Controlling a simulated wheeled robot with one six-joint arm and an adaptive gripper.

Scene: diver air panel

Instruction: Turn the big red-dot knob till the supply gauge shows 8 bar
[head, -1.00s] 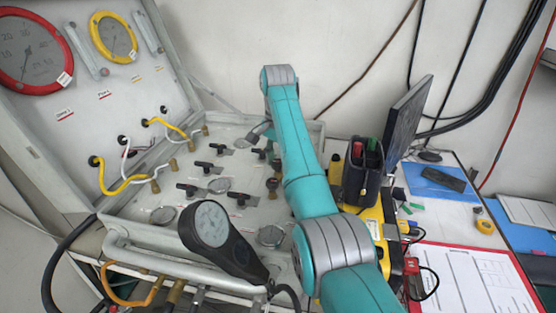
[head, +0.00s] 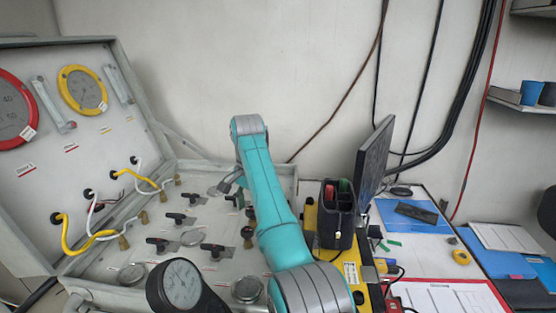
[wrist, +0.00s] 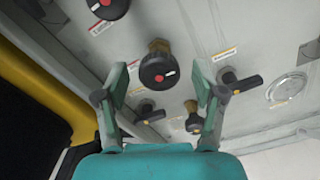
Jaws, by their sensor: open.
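My gripper (wrist: 162,86) is open, with one finger on each side of a black round knob with a red dot (wrist: 158,72) in the wrist view. The knob appears beyond the fingertips; I cannot tell whether they touch it. A second black knob with a red mark (wrist: 108,7) is cut by the top edge. In the head view my gripper (head: 226,184) is over the far part of the grey panel (head: 110,262), small and partly hidden by my arm. A red-rimmed gauge (head: 12,112) and a yellow-rimmed gauge (head: 84,90) are on the raised lid; their readings are too small to tell.
A black-handled dial (head: 182,284) stands in front. A monitor (head: 375,160) and black holder (head: 338,213) are at right.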

